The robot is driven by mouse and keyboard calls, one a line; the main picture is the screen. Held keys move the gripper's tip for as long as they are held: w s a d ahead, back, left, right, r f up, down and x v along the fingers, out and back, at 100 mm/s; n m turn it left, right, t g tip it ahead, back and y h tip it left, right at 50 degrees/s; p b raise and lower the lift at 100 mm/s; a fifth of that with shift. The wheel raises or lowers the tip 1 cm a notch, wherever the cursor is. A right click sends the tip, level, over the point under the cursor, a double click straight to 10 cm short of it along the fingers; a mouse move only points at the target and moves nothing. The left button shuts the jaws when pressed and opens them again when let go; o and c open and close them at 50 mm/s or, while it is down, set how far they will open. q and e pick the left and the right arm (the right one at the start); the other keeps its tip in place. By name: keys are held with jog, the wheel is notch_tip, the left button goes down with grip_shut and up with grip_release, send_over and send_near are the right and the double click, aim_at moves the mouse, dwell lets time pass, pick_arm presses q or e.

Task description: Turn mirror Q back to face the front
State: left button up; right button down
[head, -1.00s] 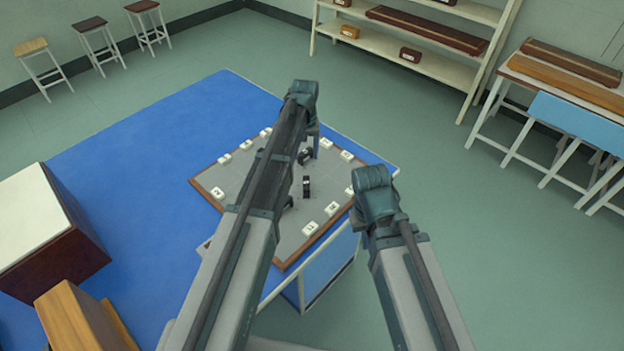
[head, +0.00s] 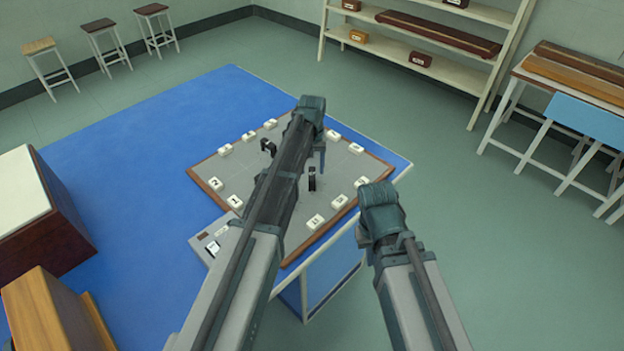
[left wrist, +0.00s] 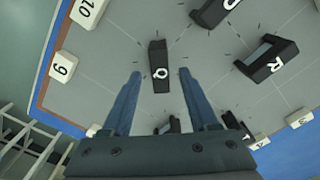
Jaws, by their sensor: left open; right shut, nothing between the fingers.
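Mirror Q (left wrist: 160,70) is a small black block with a white Q on top. In the left wrist view it stands upright on the grey board, between and slightly beyond the fingertips of my left gripper (left wrist: 158,76). The fingers are open, one on each side, with gaps. In the head view the black block (head: 312,180) below my left gripper (head: 322,155) appears to be mirror Q. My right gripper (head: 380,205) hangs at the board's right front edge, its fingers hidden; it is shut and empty.
Mirror R (left wrist: 272,60) and another black mirror (left wrist: 215,10) stand nearby. White numbered tiles, such as 9 (left wrist: 63,67) and 10 (left wrist: 88,10), line the board (head: 232,170). The board lies on a blue table (head: 150,130). A brown box (head: 40,215) is at left.

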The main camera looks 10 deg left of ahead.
pick_arm(q)
jog(key=shift+f+b, duration=0.45)
jog(key=shift+f, duration=0.4)
grip_shut()
